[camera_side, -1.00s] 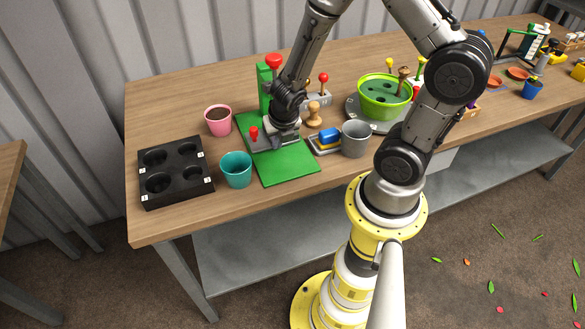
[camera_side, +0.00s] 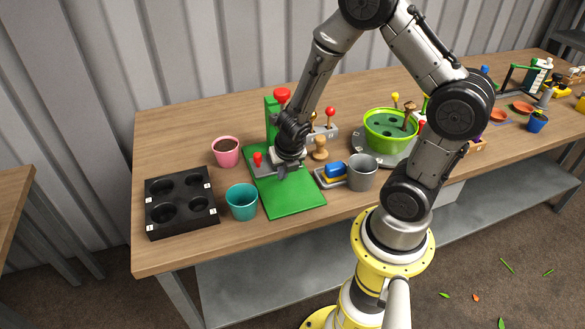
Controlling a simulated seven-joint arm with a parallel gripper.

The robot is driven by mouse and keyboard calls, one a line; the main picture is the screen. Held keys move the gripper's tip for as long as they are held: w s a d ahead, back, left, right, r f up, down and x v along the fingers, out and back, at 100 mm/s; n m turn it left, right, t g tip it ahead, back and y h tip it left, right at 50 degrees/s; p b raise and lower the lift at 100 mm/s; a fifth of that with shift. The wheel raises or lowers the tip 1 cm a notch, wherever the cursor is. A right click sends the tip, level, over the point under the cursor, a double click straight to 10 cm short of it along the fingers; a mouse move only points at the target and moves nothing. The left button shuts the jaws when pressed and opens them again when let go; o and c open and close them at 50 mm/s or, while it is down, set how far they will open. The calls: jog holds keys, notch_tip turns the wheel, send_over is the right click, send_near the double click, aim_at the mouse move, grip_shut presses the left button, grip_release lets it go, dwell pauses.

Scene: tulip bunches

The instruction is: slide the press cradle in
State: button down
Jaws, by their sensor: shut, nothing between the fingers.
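The press has a flat green base (camera_side: 292,196) and an upright green column (camera_side: 270,118) with a red knob (camera_side: 282,95) on top. The grey press cradle (camera_side: 264,170) with a small red knob (camera_side: 257,158) lies on the back part of the base, below the column. The front of the base is bare. My gripper (camera_side: 283,170) is shut and empty, pointing down at the cradle's front right side. It hides part of the cradle and column. I cannot tell whether the fingertips touch the cradle.
A pink pot (camera_side: 227,151) and a teal pot (camera_side: 242,201) stand left of the base, beside a black tray (camera_side: 182,226). To the right are a wooden stamp (camera_side: 320,148), a blue and yellow block (camera_side: 335,171), a grey pot (camera_side: 363,173) and a green bowl (camera_side: 391,140).

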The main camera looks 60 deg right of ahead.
jog(key=shift+s+a, duration=0.8)
jog(key=s+a+r+m+t, duration=0.2)
jog(key=r+m, duration=0.2)
jog(key=r, duration=0.6)
jog(key=s+a+r+m+t, duration=0.1)
jog(key=s+r+m, duration=0.15)
jog(key=r, duration=0.85)
jog(key=s+a+r+m+y, duration=0.1)
jog(key=s+a+m, duration=0.2)
jog(key=m, duration=0.7)
jog(key=s+a+r+m+y, duration=0.2)
jog(key=s+m, duration=0.3)
jog(key=m, duration=0.5)
jog(key=shift+s+a+g, duration=0.15)
jog(key=shift+a+g, duration=0.15)
jog(key=shift+a, duration=0.2)
jog(key=shift+r+m, duration=0.1)
jog(key=shift+m, duration=0.15)
